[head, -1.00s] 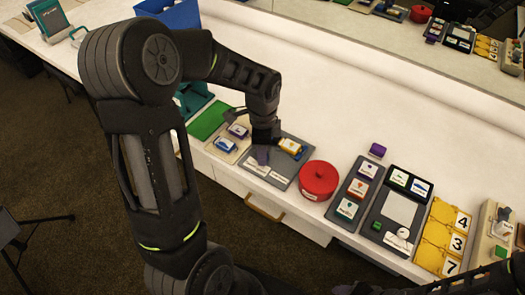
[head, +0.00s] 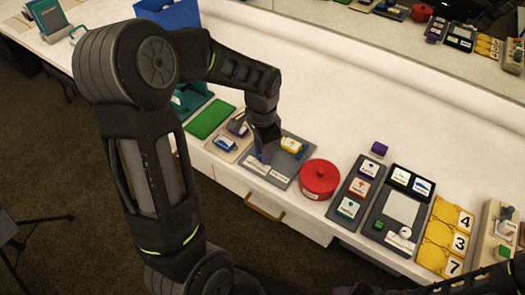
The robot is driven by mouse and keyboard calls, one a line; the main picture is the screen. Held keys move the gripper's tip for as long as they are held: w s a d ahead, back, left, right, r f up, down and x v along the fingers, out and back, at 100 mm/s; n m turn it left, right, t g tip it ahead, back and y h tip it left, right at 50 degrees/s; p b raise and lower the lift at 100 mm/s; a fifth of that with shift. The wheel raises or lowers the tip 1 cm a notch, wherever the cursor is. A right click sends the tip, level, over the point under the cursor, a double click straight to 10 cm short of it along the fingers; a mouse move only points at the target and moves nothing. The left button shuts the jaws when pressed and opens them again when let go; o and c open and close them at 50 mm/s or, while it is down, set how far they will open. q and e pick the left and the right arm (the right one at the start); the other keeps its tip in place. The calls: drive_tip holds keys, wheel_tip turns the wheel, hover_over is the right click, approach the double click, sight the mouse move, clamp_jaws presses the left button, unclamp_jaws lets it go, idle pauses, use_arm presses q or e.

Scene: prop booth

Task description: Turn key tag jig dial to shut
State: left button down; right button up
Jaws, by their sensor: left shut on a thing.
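A flat grey board (head: 277,181) lies near the counter's front edge, with two white labels (head: 256,168) along its front; their text is too small to read. A yellow-and-white tag with a blue part (head: 292,145) sits at its back right. My left gripper (head: 265,153) points down over the board's left part, shut on a small purple-grey piece that seems to be the dial. The gripper hides most of it, so I cannot tell its setting. My right gripper does not show.
A beige tray (head: 216,153) with purple and blue tags and a green mat (head: 210,119) lie to the left. A red lidded pot (head: 319,180) stands close on the right, then a grey card holder (head: 344,191) and a dark panel with a white knob (head: 405,233).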

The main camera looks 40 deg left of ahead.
use_arm(q)
drive_tip(key=n+b, duration=0.1)
drive_tip(key=n, duration=1.3)
drive_tip(key=shift+n, duration=0.3)
idle(0.3)
drive_tip(key=c, duration=1.1)
unclamp_jaws()
drive_tip(key=shift+r, duration=0.1)
wheel_tip(320, 180, up, 8)
drive_tip(key=shift+f, duration=0.15)
drive_tip(key=shift+s+f, duration=0.1)
